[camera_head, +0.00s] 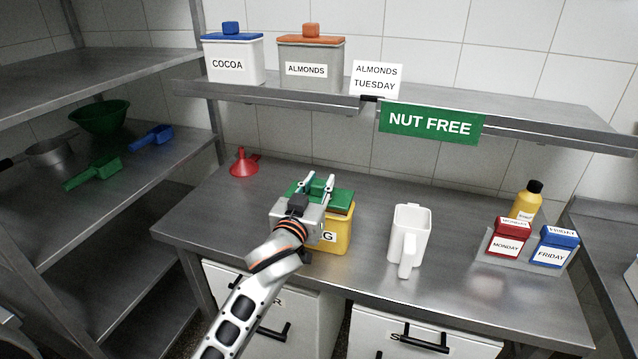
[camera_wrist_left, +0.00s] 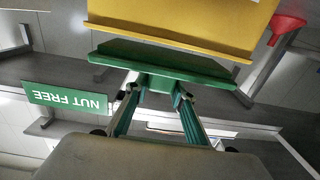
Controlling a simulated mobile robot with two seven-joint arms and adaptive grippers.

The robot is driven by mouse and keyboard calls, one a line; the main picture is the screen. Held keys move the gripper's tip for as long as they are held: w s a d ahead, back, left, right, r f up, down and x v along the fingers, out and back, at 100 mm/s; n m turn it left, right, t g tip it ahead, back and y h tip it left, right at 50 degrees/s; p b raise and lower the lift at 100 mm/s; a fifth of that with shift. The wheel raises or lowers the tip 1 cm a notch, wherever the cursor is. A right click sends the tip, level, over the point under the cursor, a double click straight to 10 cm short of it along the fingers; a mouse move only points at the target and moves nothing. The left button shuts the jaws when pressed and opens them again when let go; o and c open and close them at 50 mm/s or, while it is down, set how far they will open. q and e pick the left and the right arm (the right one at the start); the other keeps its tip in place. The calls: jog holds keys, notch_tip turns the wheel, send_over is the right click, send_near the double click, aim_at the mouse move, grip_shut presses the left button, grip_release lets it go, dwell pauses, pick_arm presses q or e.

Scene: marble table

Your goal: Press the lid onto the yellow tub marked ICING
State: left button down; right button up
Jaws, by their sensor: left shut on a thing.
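The yellow tub (camera_head: 340,238) stands on the steel worktop; only the end of its label, a letter G, shows past my left arm. My left gripper (camera_head: 318,182) is over the tub and shut on the raised grip of the green lid (camera_head: 342,199). In the left wrist view, which is upside down, the fingers (camera_wrist_left: 157,87) pinch the lid (camera_wrist_left: 165,63) by its grip. A narrow gap shows there between the lid and the rim of the tub (camera_wrist_left: 180,30), so the lid looks held just above it. My right gripper is not in view.
A white jug (camera_head: 409,238) stands right of the tub. A tray holds red (camera_head: 508,238) and blue (camera_head: 554,247) boxes, with a yellow bottle (camera_head: 525,200) behind. A red funnel (camera_head: 243,163) lies back left. A shelf with a NUT FREE sign (camera_head: 430,123) overhangs the back.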

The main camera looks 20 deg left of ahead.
pick_arm(q)
jog(key=shift+p, duration=0.95)
dwell(1.1)
jog(key=shift+f+b, duration=0.7)
jog(key=shift+f, duration=0.4)
jog(key=c, duration=1.6)
grip_release()
jog(key=shift+c, duration=0.2)
jog(key=shift+s, duration=0.1)
jog(key=s, duration=1.1)
jog(key=shift+s, duration=0.4)
jog(key=s+f+m+g, duration=0.1)
jog(key=s+f+g, duration=0.1)
jog(key=s+f, duration=0.4)
jog(key=s+f+m+g+h, duration=0.1)
jog(key=s+f, duration=0.6)
jog(key=f, duration=0.9)
jog(key=s+f+m+g+h, duration=0.1)
jog(key=s+f+m+g, duration=0.1)
jog(key=s+f+g, duration=0.2)
jog(key=s+f, duration=0.3)
jog(key=f, duration=0.4)
jog(key=shift+a, duration=0.25)
